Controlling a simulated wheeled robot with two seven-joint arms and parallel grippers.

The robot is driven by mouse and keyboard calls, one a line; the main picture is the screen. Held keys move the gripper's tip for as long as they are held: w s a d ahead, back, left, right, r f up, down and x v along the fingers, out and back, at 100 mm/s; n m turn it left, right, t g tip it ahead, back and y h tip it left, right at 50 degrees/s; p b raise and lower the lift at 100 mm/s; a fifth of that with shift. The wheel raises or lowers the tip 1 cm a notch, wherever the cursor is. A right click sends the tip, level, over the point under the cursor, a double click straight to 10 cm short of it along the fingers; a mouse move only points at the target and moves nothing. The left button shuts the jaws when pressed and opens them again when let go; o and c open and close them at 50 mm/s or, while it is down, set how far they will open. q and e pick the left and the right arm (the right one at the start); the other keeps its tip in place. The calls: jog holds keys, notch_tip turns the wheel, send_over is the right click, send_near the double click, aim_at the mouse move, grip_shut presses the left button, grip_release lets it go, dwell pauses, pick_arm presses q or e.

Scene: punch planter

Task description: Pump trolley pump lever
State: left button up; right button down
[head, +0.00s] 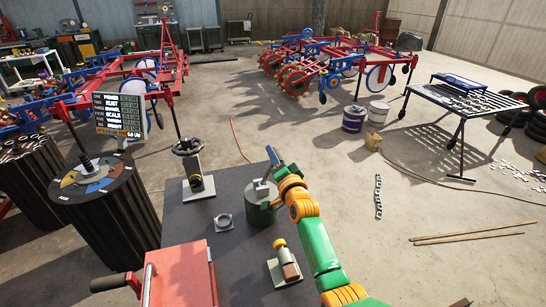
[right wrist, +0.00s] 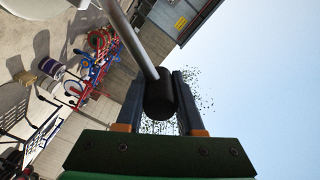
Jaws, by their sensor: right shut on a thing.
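The pump lever (right wrist: 134,42) is a grey metal rod with a black end grip (right wrist: 159,95) in the right wrist view. My right gripper (right wrist: 160,98) is shut around that black grip, with one dark finger on each side. In the head view my right gripper (head: 273,165) is above a dark green cylinder (head: 262,209) with a light grey block on top, on the dark trolley top (head: 230,260). The lever is mostly hidden there by my gripper and orange-green arm. My left gripper is not in view.
A handwheel valve (head: 189,148) on a plate, a grey ring fitting (head: 225,221) and a small brass-topped fitting (head: 281,247) share the trolley top. A red box (head: 182,275) stands front left. Dark ribbed drums (head: 115,220) stand left.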

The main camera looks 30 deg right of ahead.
jog(key=shift+f, duration=0.1)
jog(key=c, duration=0.5)
grip_release()
jog(key=shift+d, duration=0.1)
jog(key=v, duration=0.7)
jog(key=shift+s, duration=0.1)
jog(key=shift+f, duration=0.1)
